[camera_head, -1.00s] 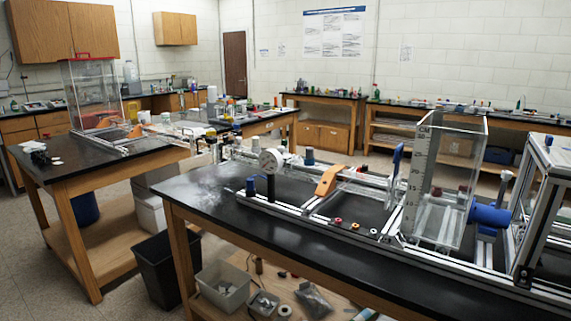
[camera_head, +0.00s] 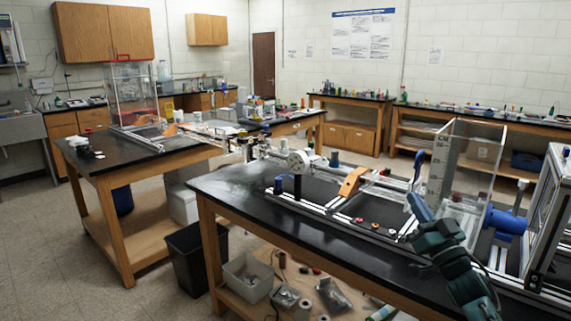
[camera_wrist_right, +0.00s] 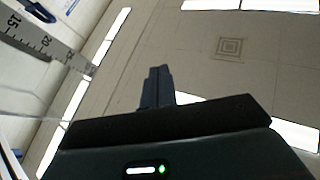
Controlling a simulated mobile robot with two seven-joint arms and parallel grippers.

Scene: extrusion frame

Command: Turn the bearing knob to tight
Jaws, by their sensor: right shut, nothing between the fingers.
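The extrusion-frame rig (camera_head: 325,208) lies along the black bench. I cannot tell for sure which part is the bearing knob. Small red and pale knobs (camera_head: 375,225) sit on its front rail, and a short blue knob (camera_head: 278,185) stands at its left end. A blue lever (camera_head: 418,168) stands upright near the clear tank. My right gripper (camera_head: 420,207) is in front of the rig, below this lever, pointing up and left. Its closed fingers also show in the right wrist view (camera_wrist_right: 157,87), empty against the ceiling. My left gripper is not in view.
The clear tank (camera_head: 470,160) with a scale stands just behind my right arm. A large blue cylinder (camera_head: 506,221) and a metal frame (camera_head: 545,220) are to its right. An orange arched piece (camera_head: 352,182) is on the rig. The bench's left end (camera_head: 225,180) is clear.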

